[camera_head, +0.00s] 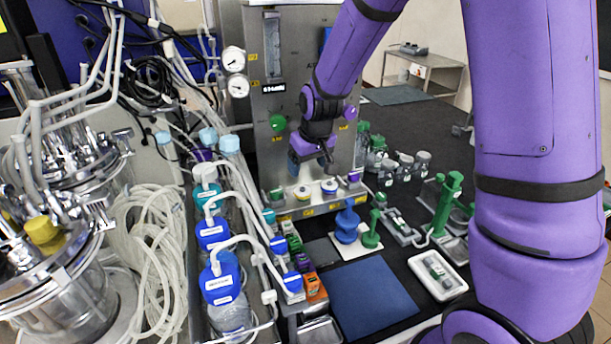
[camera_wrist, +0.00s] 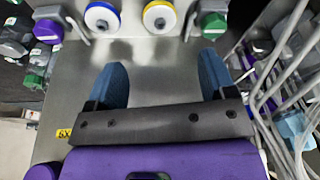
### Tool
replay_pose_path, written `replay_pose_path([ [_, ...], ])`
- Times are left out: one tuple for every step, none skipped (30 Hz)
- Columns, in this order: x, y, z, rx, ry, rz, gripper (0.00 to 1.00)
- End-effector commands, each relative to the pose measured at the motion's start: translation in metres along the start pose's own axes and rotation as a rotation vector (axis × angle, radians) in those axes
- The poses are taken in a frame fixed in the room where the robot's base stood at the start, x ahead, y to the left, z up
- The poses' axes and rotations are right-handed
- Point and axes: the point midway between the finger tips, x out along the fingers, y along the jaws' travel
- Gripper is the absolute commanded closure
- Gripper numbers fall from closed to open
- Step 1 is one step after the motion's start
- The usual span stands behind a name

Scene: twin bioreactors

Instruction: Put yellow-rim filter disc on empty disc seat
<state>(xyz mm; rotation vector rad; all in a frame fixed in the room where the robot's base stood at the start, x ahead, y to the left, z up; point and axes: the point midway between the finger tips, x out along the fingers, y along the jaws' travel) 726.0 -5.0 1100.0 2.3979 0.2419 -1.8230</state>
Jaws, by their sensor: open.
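The yellow-rim filter disc (camera_wrist: 160,17) is white-faced and lies at the top edge of the wrist view, beyond my fingertips. In the head view it appears to be the left one of two small round discs (camera_head: 302,193) on the steel ledge. A blue-rim disc (camera_wrist: 102,18) sits beside it. My gripper (camera_wrist: 157,68) is open and empty, with its blue fingers spread wide. In the head view my gripper (camera_head: 311,162) hangs above the ledge, close to the discs and apart from them. I cannot make out an empty disc seat in either view.
A steel panel (camera_head: 256,110) with gauges stands behind. Blue-capped bottles (camera_head: 222,283) and tubing crowd the left. Blue and green stands (camera_head: 347,222) rise in front of the ledge. A blue mat (camera_head: 365,298) is bare.

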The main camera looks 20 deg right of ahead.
Motion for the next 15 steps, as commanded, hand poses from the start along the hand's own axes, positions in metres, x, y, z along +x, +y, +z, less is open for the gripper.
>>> replay_pose_path([
  [-0.008,0.0,-0.001,-0.001,0.003,0.0,0.23],
  [-0.011,0.0,-0.001,-0.001,0.003,0.0,0.23],
  [-0.016,0.0,-0.001,-0.001,0.002,0.0,0.23],
  [-0.019,0.0,-0.001,-0.002,0.002,0.0,0.23],
  [-0.021,0.0,-0.001,-0.002,0.002,0.0,0.23],
  [-0.024,0.0,0.0,-0.002,0.001,0.0,0.23],
  [-0.025,0.0,0.0,-0.002,0.001,0.0,0.23],
  [-0.026,0.0,0.0,-0.002,0.001,0.0,0.23],
  [-0.028,0.0,0.0,-0.002,0.0,0.0,0.23],
  [-0.028,0.0,0.0,-0.002,0.0,0.0,0.23],
  [-0.029,0.0,0.0,-0.001,0.0,0.0,0.23],
  [-0.029,0.0,0.0,-0.001,0.0,0.0,0.23],
  [-0.03,0.0,0.0,-0.001,0.0,0.0,0.23],
  [-0.032,0.0,0.001,0.0,0.001,0.0,0.23],
  [-0.036,0.001,0.001,0.002,0.004,0.0,0.23],
])
